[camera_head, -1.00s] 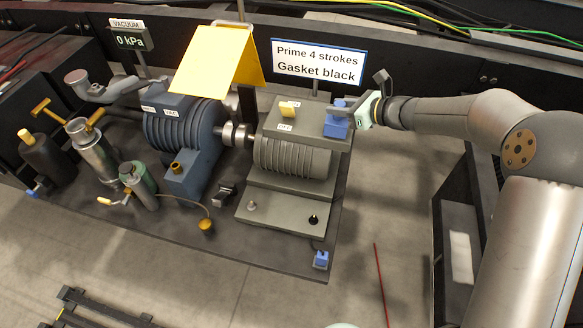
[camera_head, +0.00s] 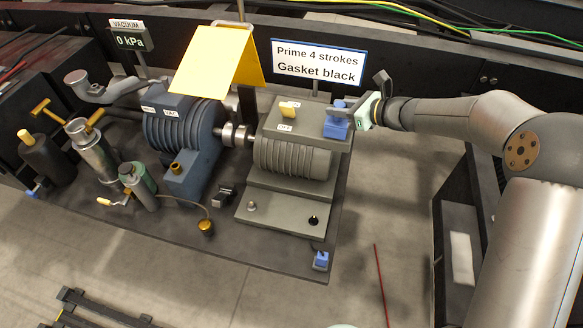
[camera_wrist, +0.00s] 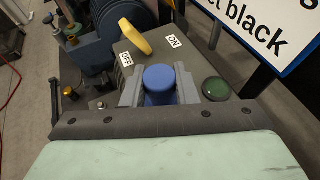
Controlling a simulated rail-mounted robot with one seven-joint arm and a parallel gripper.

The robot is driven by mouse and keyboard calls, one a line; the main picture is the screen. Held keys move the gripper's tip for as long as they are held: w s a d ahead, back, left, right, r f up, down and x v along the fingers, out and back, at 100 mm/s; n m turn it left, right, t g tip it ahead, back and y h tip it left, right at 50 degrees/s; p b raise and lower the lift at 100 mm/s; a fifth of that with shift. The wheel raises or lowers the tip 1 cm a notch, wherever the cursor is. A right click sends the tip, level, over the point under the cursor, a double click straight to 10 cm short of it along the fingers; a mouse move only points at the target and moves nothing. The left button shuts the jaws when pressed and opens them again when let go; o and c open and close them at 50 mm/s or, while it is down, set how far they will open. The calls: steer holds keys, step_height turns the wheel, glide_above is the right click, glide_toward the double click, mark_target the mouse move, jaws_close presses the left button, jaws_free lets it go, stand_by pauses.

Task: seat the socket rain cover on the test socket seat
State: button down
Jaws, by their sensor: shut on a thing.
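A blue block with a round blue knob, which looks like the socket rain cover (camera_head: 336,128), is on or just over the right top of the grey motor housing. The knob also shows in the wrist view (camera_wrist: 160,80). My gripper (camera_head: 341,111) is shut on this knob, with one grey finger on each side. In the wrist view my gripper (camera_wrist: 160,90) hides the block's lower part. I cannot tell whether its underside touches the housing. A small blue box (camera_head: 321,260) sits at the base plate's front right corner. I cannot tell which part is the test socket seat.
A yellow lever (camera_wrist: 135,37) between OFF and ON labels and a green dome (camera_wrist: 216,88) are close to my fingers. A white sign (camera_head: 318,62) stands just behind. A yellow sheet (camera_head: 222,60) hangs further left. The floor in front is mostly clear.

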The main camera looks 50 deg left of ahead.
steer(key=shift+f+b, duration=0.35)
steer(key=shift+f, duration=0.2)
stand_by(0.9)
steer(key=c, duration=1.5)
jaws_free()
steer(key=shift+o, duration=0.2)
steer(key=shift+d+r, duration=0.25)
steer(key=shift+d, duration=0.05)
steer(key=shift+d, duration=0.1)
steer(key=shift+p+v, duration=0.3)
steer(key=shift+v, duration=1.05)
steer(key=shift+o, duration=0.3)
steer(key=o, duration=0.5)
